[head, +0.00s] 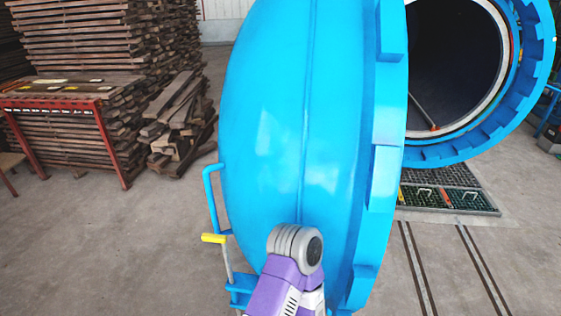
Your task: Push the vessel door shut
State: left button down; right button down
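The large blue domed vessel door (280,110) stands open in the middle of the head view, with blocky lugs along its right rim. The vessel opening (455,60) is at the upper right, dark inside, with a blue toothed ring (540,70) around it. A blue handle bar (211,195) and a crank with a yellow grip (213,238) are on the door's lower left. A purple and grey part of my arm shows at the bottom, in front of the door. I cannot tell whether it touches the door. Neither gripper is visible.
Stacked wooden planks (105,35) and a red-framed table (60,102) stand at the left. Floor rails (480,265) run toward a grated pit (450,198) below the opening. The concrete floor (110,250) at the lower left is clear.

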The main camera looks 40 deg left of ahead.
aim_at(291, 116)
jog(key=z, duration=0.3)
jog(key=k, duration=1.15)
jog(key=u, duration=1.7)
jog(key=i, duration=0.9)
